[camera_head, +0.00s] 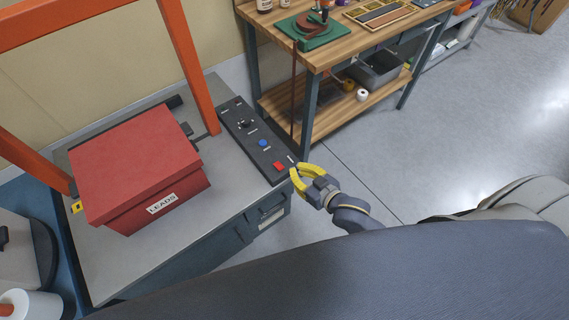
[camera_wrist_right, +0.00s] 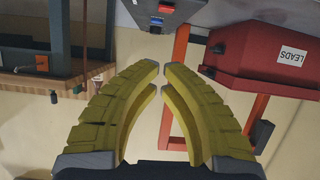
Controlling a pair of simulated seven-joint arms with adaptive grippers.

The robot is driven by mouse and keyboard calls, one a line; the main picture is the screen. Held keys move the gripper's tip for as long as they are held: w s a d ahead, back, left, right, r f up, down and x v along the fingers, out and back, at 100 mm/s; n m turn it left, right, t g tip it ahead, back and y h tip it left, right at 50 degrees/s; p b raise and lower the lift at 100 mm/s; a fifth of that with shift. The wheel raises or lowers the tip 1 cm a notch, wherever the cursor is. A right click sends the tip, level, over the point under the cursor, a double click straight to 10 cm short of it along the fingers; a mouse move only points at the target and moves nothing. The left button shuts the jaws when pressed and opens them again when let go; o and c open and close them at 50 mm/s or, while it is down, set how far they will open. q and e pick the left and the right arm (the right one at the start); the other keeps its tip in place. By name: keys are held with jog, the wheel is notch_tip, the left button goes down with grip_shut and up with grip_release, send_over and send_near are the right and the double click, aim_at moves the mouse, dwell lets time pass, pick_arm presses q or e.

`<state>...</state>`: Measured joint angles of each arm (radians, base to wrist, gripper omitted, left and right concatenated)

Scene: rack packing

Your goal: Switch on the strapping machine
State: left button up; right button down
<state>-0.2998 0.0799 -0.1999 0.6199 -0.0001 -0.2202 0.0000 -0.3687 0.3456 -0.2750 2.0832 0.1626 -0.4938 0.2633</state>
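The strapping machine has a grey top (camera_head: 215,190) and an orange arch (camera_head: 187,65). A dark control panel (camera_head: 232,115) runs along its right edge, with a red button (camera_head: 279,166), a blue button (camera_head: 263,143) and a small black switch (camera_head: 245,124). The red button (camera_wrist_right: 166,8) and blue button (camera_wrist_right: 157,20) also show at the top of the right wrist view. My right gripper (camera_head: 294,171) is beside the panel's near end, close to the red button. In the right wrist view its yellow fingertips (camera_wrist_right: 161,69) nearly meet, with nothing between them. My left gripper is out of view.
A red box labelled LEADS (camera_head: 135,155) sits on the machine top under the arch. A wooden workbench (camera_head: 340,50) with a green-based tool (camera_head: 302,42) stands behind the panel. The floor (camera_head: 410,140) to the right is clear.

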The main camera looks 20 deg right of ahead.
jog(key=shift+r+m, duration=0.3)
jog(key=shift+r, duration=0.15)
jog(key=shift+w+a, duration=0.1)
send_over(282, 169)
jog(key=w, duration=0.1)
jog(key=f, duration=0.3)
jog(key=shift+a+f, duration=0.2)
jog(key=shift+f, duration=0.15)
jog(key=shift+s+d+f, duration=0.1)
jog(key=shift+s+f, duration=0.1)
jog(key=shift+f, duration=0.35)
jog(key=shift+s+f, duration=0.15)
jog(key=shift+f, duration=0.4)
jog(key=shift+s+f, duration=0.1)
jog(key=shift+f, duration=0.75)
